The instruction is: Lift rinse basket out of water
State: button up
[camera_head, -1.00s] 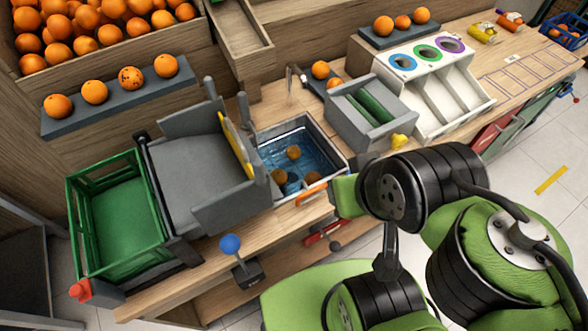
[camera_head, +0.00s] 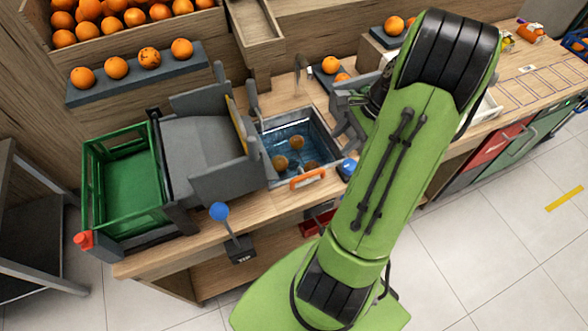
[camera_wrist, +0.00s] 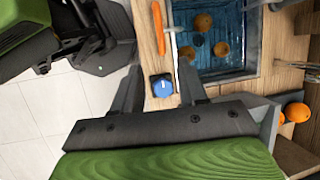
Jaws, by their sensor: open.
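The rinse basket sits in the water-filled basin (camera_head: 325,132) with several oranges (camera_head: 297,142). Its orange handle (camera_head: 307,179) lies along the basin's front edge. In the wrist view the handle (camera_wrist: 158,30) shows at the top centre, with oranges (camera_wrist: 203,22) in the blue water to its right. The basket's mesh is hard to tell from the basin. My gripper (camera_wrist: 159,68) is open and empty, its two dark fingers apart on either side of a blue button, with the handle beyond the fingertips. In the head view it is right of the basin, partly hidden by my arm.
The blue button (camera_head: 347,168) stands on the counter near the basin's right front corner. A grey tilting chute (camera_head: 205,150) and a green crate (camera_head: 130,190) are left of the basin. A blue-knobbed lever (camera_head: 220,212) stands at the front edge.

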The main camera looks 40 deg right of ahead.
aim_at(311, 173)
jog(key=b+x, duration=0.2)
jog(key=x, duration=1.4)
grip_shut()
